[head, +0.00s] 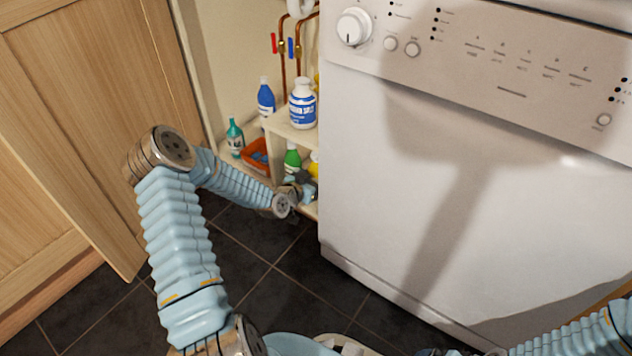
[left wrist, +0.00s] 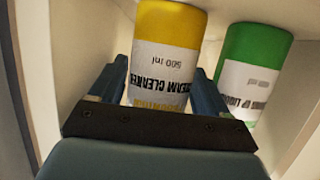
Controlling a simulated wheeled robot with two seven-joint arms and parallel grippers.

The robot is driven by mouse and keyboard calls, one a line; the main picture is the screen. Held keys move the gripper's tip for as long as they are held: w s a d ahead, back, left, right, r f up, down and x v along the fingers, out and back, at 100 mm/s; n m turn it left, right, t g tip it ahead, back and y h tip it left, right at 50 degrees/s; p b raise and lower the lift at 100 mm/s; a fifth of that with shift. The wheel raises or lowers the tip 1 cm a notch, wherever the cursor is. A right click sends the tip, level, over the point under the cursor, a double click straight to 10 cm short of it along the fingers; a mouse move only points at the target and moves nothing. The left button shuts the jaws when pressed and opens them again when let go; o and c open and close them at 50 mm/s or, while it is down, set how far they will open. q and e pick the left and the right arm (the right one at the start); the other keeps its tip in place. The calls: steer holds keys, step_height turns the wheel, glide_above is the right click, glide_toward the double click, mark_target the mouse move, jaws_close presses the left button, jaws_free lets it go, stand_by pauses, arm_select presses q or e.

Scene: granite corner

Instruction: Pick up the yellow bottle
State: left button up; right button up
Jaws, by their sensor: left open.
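The yellow bottle (left wrist: 168,25) has a white label reading "cleaner" and stands in a shelf compartment. In the left wrist view it is between the two fingers of my left gripper (left wrist: 158,75), which are apart, one on each side. I cannot tell whether either finger touches it. In the head view only a small part of the yellow bottle (head: 314,162) shows at the edge of the white appliance, and my left gripper (head: 304,186) is low at the shelf opening. My right arm shows at the lower right; its gripper is barely visible at the bottom edge.
A green bottle (left wrist: 258,62) stands close beside the yellow one, to the right in the left wrist view. A white bottle (head: 303,104) stands on the shelf above. A blue bottle (head: 266,100), a teal bottle (head: 235,139) and an orange container (head: 257,156) are left. The white appliance (head: 430,170) borders the shelf.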

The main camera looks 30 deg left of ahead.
arm_select(q)
steer(key=c, duration=1.2)
steer(key=shift+o, duration=0.2)
steer(key=shift+r, duration=0.1)
